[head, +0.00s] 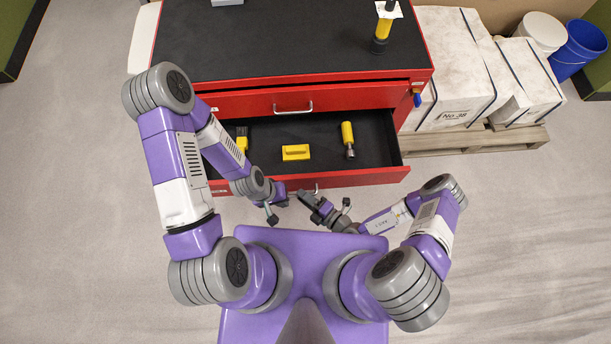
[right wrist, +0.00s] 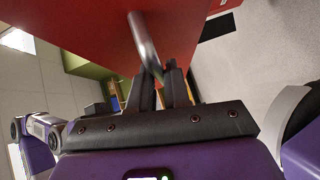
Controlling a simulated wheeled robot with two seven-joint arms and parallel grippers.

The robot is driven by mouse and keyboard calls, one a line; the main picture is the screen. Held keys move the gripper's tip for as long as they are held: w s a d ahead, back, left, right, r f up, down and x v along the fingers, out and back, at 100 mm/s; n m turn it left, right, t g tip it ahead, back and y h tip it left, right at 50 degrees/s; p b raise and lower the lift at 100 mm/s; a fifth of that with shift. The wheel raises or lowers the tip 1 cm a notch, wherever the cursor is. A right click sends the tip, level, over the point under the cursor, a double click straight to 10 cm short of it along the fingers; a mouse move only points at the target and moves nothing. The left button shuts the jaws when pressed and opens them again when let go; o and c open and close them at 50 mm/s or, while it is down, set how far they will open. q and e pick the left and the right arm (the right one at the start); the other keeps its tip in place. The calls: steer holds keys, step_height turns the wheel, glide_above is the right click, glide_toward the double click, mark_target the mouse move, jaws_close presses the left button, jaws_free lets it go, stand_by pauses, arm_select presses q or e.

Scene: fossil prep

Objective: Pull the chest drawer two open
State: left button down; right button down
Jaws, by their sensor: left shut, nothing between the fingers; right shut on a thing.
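The red chest (head: 420,66) stands in front of me in the head view. A drawer below its top drawer is pulled well out, and its dark inside (head: 320,155) shows. The open drawer's red front (head: 370,178) faces me. My right gripper (head: 318,205) is at that front, shut on the silver handle (right wrist: 145,42). In the right wrist view the bar's end lies between the right fingertips (right wrist: 168,80). My left gripper (head: 273,208) is shut and empty, just left of the right gripper and near the drawer front.
A yellow block (head: 296,152), a yellow-handled tool (head: 348,138) and a yellow item (head: 242,138) lie in the drawer. The top drawer's handle (head: 293,110) is above. White crates (head: 450,70) on a pallet (head: 470,142) stand right of the chest. Floor at left is clear.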

steer(key=c, duration=1.2)
jaws_free()
steer(key=shift+o, duration=0.2)
steer(key=p+v, duration=0.1)
steer(key=v, duration=0.6)
steer(key=shift+s+d, duration=0.2)
steer(key=shift+d, duration=0.05)
